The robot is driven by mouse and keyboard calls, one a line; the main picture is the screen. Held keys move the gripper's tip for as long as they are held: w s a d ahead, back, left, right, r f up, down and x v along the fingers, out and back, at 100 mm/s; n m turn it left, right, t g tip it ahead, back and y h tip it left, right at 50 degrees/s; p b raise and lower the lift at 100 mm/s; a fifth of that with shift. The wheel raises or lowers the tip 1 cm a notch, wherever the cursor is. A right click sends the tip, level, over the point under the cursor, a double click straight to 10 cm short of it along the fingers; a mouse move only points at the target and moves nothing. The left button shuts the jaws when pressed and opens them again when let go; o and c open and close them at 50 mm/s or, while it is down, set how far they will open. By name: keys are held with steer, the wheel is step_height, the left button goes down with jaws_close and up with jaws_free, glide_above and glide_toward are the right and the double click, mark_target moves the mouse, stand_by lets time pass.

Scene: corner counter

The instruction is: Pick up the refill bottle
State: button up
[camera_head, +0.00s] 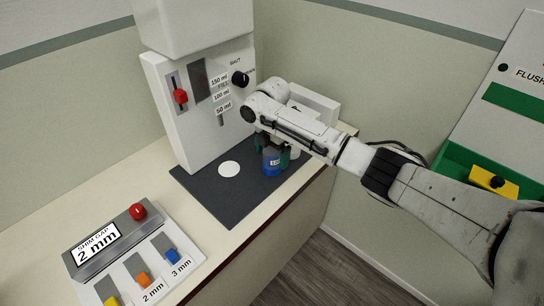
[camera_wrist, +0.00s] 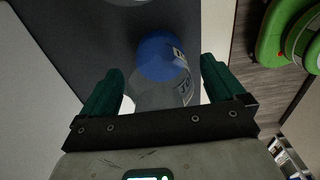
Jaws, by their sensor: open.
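The refill bottle (camera_head: 271,163) stands on the dark mat in the head view, blue in its lower part with a small white label. In the wrist view the bottle (camera_wrist: 163,58) shows a blue round part and a clear, greyish part lying between the fingers. My gripper (camera_head: 270,150) is open, its teal fingers around the bottle's upper part in the head view. In the wrist view my gripper (camera_wrist: 162,70) has a finger on each side of the bottle, with visible gaps. My wrist hides the bottle's top in the head view.
The white dispenser (camera_head: 200,110) with a red lever and black knob stands at the mat's back left. The dark mat (camera_head: 215,195) bears a white disc (camera_head: 229,169). The shim gap panel (camera_head: 135,260) is at front left. A green flush station (camera_head: 490,130) is at right.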

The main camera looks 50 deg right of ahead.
steer(key=c, duration=1.1)
steer(key=shift+c, duration=0.3)
steer(key=shift+r, duration=0.1)
